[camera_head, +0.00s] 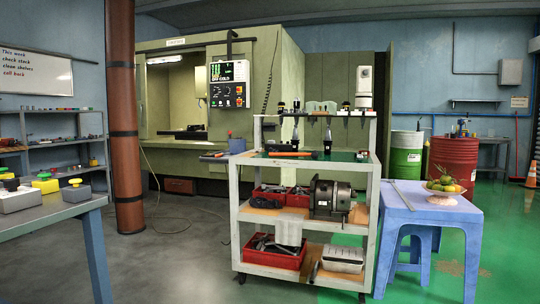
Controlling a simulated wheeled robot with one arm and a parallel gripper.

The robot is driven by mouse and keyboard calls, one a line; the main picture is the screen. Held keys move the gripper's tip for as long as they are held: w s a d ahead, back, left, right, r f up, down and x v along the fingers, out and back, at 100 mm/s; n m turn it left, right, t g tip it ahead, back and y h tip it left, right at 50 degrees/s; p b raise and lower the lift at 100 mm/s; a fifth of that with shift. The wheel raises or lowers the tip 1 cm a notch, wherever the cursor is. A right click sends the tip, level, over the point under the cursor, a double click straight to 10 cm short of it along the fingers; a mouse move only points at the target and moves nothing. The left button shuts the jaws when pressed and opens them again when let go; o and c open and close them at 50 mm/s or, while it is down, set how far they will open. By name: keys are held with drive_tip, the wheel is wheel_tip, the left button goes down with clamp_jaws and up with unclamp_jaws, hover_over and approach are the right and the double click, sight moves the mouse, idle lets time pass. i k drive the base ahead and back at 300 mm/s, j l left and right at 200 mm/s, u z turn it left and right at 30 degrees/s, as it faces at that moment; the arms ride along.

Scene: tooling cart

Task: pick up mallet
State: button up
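The white tooling cart (234,212) stands in the middle of the head view. Its green top surface (340,156) carries several dark tools. A black item with an orange-brown part (290,149) lies there near the front; it may be the mallet, but it is too small to tell. Upright tool holders (327,135) stand in the cart's raised back rack. The lower shelves hold red bins (270,258) with dark contents that I cannot make out. My gripper is not in view.
A blue plastic table (424,208) with a fruit bowl (445,186) and a stool stands close right of the cart. A grey workbench (50,213) with button boxes is at the left front. A brown column (122,120) stands behind it. Grey floor between bench and cart is clear.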

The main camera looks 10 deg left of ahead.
sight(315, 154)
drive_tip(key=i+j+u, duration=0.1)
drive_tip(key=i+j, duration=0.3)
drive_tip(key=i, duration=0.15)
drive_tip(key=i+j+u, duration=0.1)
drive_tip(key=i+j, duration=0.25)
drive_tip(key=i, duration=0.2)
drive_tip(key=i+j+u, duration=0.15)
drive_tip(key=i+j, duration=0.15)
drive_tip(key=i, duration=0.25)
drive_tip(key=i+j+u, duration=0.1)
drive_tip(key=i, duration=0.45)
drive_tip(key=i+j+u, duration=0.1)
drive_tip(key=i+j, duration=0.2)
drive_tip(key=i, duration=0.3)
drive_tip(key=i+j+u, duration=0.1)
drive_tip(key=i, duration=0.45)
drive_tip(key=z, duration=1.45)
drive_tip(key=i+j+u, duration=0.2)
drive_tip(key=i+u, duration=0.2)
drive_tip(key=k+j, duration=0.05)
